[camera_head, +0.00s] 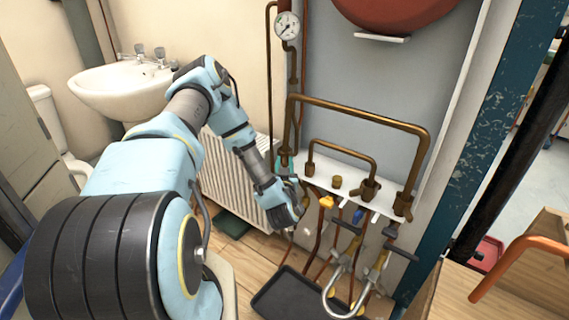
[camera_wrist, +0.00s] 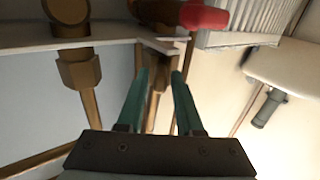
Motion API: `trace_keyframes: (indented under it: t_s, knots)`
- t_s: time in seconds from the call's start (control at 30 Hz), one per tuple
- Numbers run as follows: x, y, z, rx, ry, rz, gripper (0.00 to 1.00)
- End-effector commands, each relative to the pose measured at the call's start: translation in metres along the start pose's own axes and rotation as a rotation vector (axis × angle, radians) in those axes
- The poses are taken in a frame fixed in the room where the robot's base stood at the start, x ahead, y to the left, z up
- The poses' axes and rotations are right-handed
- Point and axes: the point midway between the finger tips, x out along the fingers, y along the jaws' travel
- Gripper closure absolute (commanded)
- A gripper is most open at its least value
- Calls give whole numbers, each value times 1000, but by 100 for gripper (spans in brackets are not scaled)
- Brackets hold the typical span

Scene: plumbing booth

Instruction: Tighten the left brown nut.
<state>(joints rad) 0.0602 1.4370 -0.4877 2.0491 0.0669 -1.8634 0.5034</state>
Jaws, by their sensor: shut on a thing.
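My gripper (camera_wrist: 160,73) shows two teal fingers in the wrist view.
The white shelf (camera_head: 322,179) carries brass pipes (camera_head: 360,114) and fittings. A red handle (camera_wrist: 204,17) is close above my fingers in the wrist view. A radiator (camera_head: 226,171) and a washbasin (camera_head: 116,88) stand left. A black tray (camera_head: 285,293) lies below.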

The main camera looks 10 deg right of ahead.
Motion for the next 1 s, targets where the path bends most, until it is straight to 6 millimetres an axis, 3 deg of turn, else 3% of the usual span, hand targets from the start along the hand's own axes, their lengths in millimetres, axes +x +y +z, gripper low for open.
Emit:
trace_keyframes:
  t_s: [0.57,1.0]
  knots:
    - [1,-4,0,2,3,76,100]
    - [8,-24,2,7,6,437,100]
